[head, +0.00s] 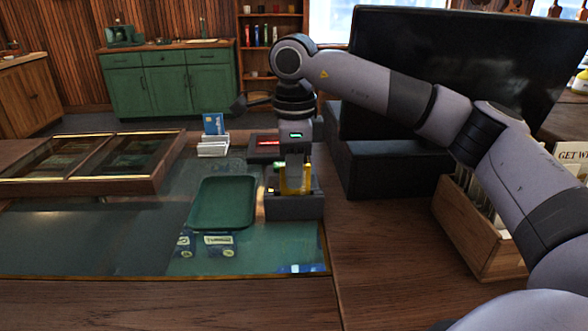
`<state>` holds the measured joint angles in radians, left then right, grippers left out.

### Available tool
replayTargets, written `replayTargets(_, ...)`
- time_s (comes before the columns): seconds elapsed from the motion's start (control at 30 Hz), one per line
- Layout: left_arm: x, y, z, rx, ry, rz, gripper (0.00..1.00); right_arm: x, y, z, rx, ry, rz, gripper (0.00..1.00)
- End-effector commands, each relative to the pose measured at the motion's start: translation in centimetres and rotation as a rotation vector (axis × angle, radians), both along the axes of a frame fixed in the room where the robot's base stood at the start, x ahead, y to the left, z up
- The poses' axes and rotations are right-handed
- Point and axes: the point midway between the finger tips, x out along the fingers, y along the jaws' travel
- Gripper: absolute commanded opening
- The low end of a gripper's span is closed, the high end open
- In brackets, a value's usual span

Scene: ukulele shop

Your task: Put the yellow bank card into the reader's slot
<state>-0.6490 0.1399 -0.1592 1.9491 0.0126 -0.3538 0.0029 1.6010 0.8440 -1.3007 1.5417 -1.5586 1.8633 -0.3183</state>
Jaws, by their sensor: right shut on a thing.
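The yellow bank card (285,187) is upright in my right gripper (294,180), which comes down from above and is shut on it. My left gripper is not in view.
A large black screen (465,75) stands at right, with a wooden box (477,228) in front. The glass counter at front left is clear.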

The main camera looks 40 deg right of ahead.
Motion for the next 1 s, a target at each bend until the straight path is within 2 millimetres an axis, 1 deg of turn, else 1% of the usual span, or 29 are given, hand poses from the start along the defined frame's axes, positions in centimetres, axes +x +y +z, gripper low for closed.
replayTargets(0.03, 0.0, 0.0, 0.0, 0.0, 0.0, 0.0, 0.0, 0.0, 0.0, 0.0, 0.0, 0.0, 0.0, 0.14)
replayTargets(0.07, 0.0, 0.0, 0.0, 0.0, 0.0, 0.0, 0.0, 0.0, 0.0, 0.0, 0.0, 0.0, 0.0, 0.24)
replayTargets(0.1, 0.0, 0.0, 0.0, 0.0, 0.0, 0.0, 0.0, 0.0, 0.0, 0.0, 0.0, 0.0, 0.0, 0.37)
replayTargets(0.37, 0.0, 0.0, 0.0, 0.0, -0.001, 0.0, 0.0, 0.0, 0.0, 0.0, 0.0, 0.0, 0.0, 0.37)
replayTargets(0.47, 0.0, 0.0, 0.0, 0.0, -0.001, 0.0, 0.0, 0.0, 0.0, 0.5, 0.0, -0.001, 0.0, 0.37)
replayTargets(0.57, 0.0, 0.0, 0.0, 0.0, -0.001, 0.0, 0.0, 0.1, 0.1, 1.7, 0.001, -0.003, 0.001, 0.37)
replayTargets(0.8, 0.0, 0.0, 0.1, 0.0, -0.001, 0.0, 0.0, 0.0, 0.1, 5.7, 0.0, -0.001, 0.001, 0.37)
replayTargets(0.9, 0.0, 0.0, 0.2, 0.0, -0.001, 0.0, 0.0, 0.0, 0.0, 6.7, 0.0, -0.001, -0.001, 0.37)
replayTargets(1.0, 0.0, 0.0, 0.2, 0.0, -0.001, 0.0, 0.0, 0.0, 0.0, 7.1, -0.001, -0.001, 0.0, 0.37)
